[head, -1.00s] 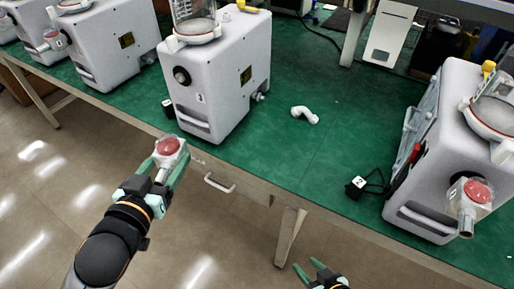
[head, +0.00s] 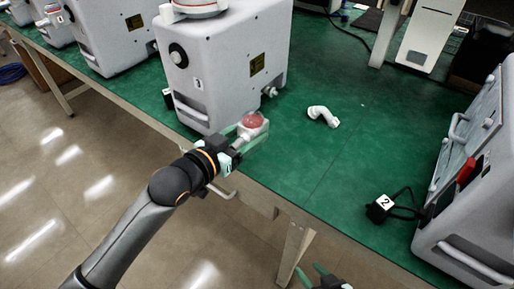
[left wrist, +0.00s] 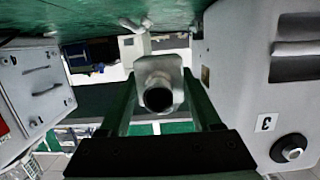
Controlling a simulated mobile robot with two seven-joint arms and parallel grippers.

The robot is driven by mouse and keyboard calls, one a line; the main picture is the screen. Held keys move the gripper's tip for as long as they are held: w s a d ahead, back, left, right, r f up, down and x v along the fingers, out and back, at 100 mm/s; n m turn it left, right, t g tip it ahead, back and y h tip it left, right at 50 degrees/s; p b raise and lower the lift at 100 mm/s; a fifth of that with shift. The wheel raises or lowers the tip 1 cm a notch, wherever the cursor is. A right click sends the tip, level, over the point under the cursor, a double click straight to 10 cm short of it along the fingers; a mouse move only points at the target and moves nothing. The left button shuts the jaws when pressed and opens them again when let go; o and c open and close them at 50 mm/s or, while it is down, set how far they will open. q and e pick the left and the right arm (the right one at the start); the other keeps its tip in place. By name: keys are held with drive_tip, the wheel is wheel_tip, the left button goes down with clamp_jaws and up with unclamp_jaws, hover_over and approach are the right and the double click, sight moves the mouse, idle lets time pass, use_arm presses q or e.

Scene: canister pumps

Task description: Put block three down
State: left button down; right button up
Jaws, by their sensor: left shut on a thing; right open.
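My left gripper (head: 252,132) is shut on a small white block with a red domed top (head: 254,121). It is held in front of the pump marked 3 (head: 225,65), near the table's front edge; whether it touches the table is unclear. In the left wrist view the block (left wrist: 161,72) sits between the two green fingers, with a dark round opening facing the camera. The pump with its 3 label (left wrist: 265,122) stands close on the right there. My right gripper (head: 322,275) is open and empty at the bottom of the head view.
A white elbow pipe (head: 322,115) lies on the green tabletop (head: 310,165). A black block marked 2 (head: 381,207) with a cable lies near another pump (head: 470,190) at right. Table between them is clear.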

use_arm(q)
drive_tip(key=b, duration=0.2)
hover_over(256, 154)
drive_tip(key=f, duration=0.5)
drive_tip(key=shift+s+f, duration=0.2)
drive_tip(key=shift+s, duration=0.05)
drive_tip(key=shift+w+d+f, duration=0.1)
drive_tip(key=shift+w+f, duration=0.25)
drive_tip(key=shift+f, duration=0.1)
wheel_tip(256, 154, down, 3)
drive_tip(key=shift+s+r+b, duration=0.1)
drive_tip(key=shift+b, duration=0.25)
drive_tip(key=c, duration=0.5)
unclamp_jaws()
drive_tip(key=shift+f, duration=0.25)
drive_tip(key=shift+c, duration=0.2)
drive_tip(key=o, duration=0.5)
drive_tip(key=shift+c, duration=0.2)
